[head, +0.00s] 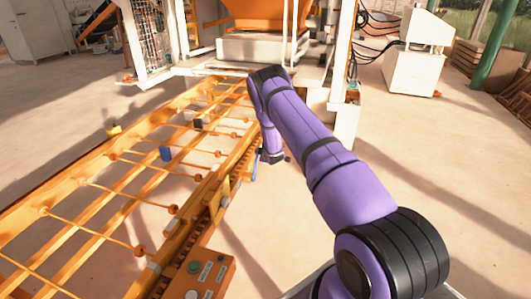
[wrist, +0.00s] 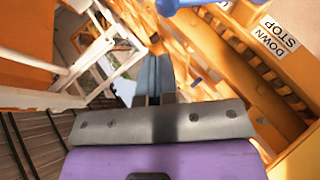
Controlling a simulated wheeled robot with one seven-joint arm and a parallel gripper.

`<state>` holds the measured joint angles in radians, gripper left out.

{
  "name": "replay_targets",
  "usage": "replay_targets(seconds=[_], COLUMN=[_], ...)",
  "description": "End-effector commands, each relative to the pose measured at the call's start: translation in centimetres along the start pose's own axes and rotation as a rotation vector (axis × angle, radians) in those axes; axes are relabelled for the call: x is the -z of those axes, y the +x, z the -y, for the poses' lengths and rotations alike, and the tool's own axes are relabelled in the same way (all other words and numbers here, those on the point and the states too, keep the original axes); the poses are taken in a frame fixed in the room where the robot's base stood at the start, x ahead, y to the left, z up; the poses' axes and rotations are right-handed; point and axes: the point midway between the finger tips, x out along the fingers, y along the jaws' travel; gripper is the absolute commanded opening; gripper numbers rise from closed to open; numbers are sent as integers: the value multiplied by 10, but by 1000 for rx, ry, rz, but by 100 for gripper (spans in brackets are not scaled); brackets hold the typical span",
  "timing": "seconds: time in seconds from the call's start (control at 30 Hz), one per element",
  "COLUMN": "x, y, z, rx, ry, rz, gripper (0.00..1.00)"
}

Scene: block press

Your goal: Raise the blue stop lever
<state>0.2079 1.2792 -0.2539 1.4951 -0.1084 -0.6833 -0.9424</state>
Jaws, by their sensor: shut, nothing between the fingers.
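The blue stop lever (wrist: 172,6) shows at the top edge of the wrist view, with a rounded end and a bar running right, partly cut off. In the head view my gripper (head: 272,157) hangs beside the rail.
The orange roller conveyor (head: 100,190) runs along the left, with a blue block (head: 165,153) on it. A control box (head: 207,272) with buttons stands at its near end. The orange press hopper (head: 262,10) is at the back. Open floor (head: 420,150) lies to the right.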

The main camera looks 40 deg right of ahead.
Motion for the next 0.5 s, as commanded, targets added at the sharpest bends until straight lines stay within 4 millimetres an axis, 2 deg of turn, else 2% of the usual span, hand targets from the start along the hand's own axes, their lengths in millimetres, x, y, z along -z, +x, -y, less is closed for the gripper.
replay_targets(seconds=[0.2,0.5], x=[0,0], y=[-18,-21], z=[-2,-2], rx=[0,-1], ry=[0,0], rz=[1,0], gripper=[0,0])
